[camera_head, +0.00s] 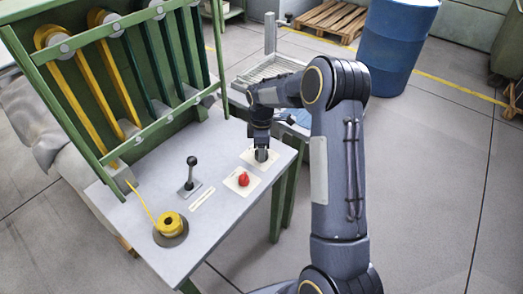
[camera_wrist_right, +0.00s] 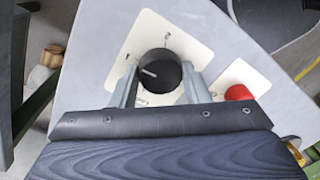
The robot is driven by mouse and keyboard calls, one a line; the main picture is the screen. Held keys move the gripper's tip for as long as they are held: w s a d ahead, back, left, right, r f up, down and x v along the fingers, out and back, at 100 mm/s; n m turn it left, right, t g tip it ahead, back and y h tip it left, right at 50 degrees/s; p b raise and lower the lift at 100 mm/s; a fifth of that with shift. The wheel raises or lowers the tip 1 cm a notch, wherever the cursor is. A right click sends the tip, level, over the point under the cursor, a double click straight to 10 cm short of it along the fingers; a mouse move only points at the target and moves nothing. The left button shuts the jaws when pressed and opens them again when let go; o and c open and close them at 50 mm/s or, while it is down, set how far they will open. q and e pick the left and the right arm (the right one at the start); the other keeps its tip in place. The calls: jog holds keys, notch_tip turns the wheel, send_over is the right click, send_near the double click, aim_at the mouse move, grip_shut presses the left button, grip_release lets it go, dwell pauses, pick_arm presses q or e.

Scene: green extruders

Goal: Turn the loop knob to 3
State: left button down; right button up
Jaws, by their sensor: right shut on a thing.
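The loop knob is a round black knob (camera_wrist_right: 158,70) with a pale pointer line, on a cream plate (camera_wrist_right: 190,48) with small marks too small to read. My right gripper (camera_wrist_right: 163,86) is shut on the knob, with one finger on each side. In the head view my right gripper (camera_head: 261,150) reaches down onto the plate near the table's right corner and mostly hides the knob. My left gripper is not in view.
A red knob (camera_head: 243,179) on its own plate is close beside the gripper. A black lever (camera_head: 191,172) and a yellow spool (camera_head: 170,224) stand further left on the grey table (camera_head: 215,230). A green frame (camera_head: 110,80) rises behind. A blue barrel (camera_head: 395,45) stands beyond.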

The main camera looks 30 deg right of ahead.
jog(key=m, duration=0.4)
jog(key=shift+m+b, duration=0.3)
jog(key=shift+b, duration=0.05)
jog(key=m, duration=0.3)
jog(key=shift+m, duration=0.4)
jog(key=m, duration=0.4)
jog(key=shift+t+b, duration=0.3)
jog(key=shift+b, duration=0.05)
jog(key=m, duration=0.4)
jog(key=shift+s+r, duration=0.1)
jog(key=m, duration=0.3)
jog(key=shift+m+t, duration=0.3)
jog(key=shift+m, duration=0.1)
jog(key=m+p, duration=0.1)
jog(key=m, duration=0.2)
jog(key=shift+m, duration=0.3)
jog(key=m+p, duration=0.1)
jog(key=m, duration=0.2)
jog(key=shift+m+p, duration=0.7)
jog(key=shift+m, duration=1.4)
